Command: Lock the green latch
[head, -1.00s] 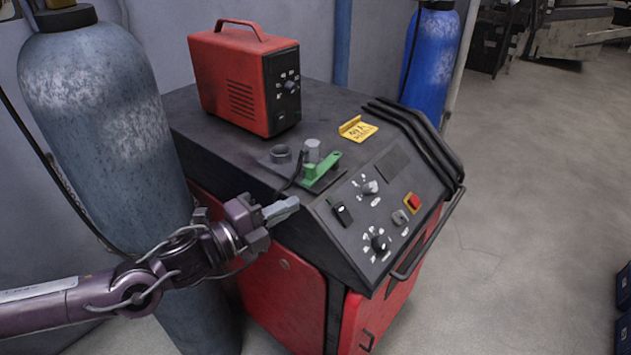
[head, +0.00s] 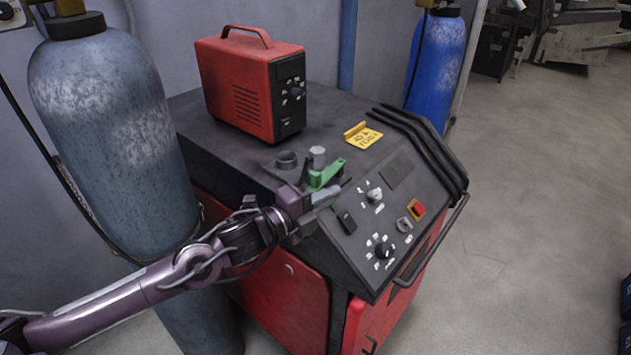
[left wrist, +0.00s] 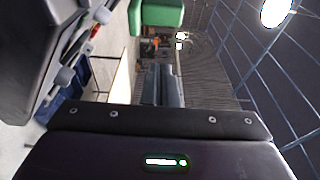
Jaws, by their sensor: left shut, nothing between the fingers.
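The green latch (head: 325,174) sits on the top of the black and red welding machine (head: 235,160), beside a grey round post (head: 317,156). Its near end is partly hidden by my left gripper. My left gripper (head: 335,196) is shut and empty, its fingertips right at the near side of the latch; I cannot tell whether they touch it. In the left wrist view the shut fingers (left wrist: 162,85) point away, and a green block (left wrist: 160,15), likely part of the latch, shows at the top. My right gripper is not in view.
A red power unit (head: 250,85) stands on the machine's back. A yellow tag (head: 362,136) and a control panel with knobs and a red button (head: 418,208) lie right of the latch. A grey-blue cylinder (head: 110,130) stands left, near my arm.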

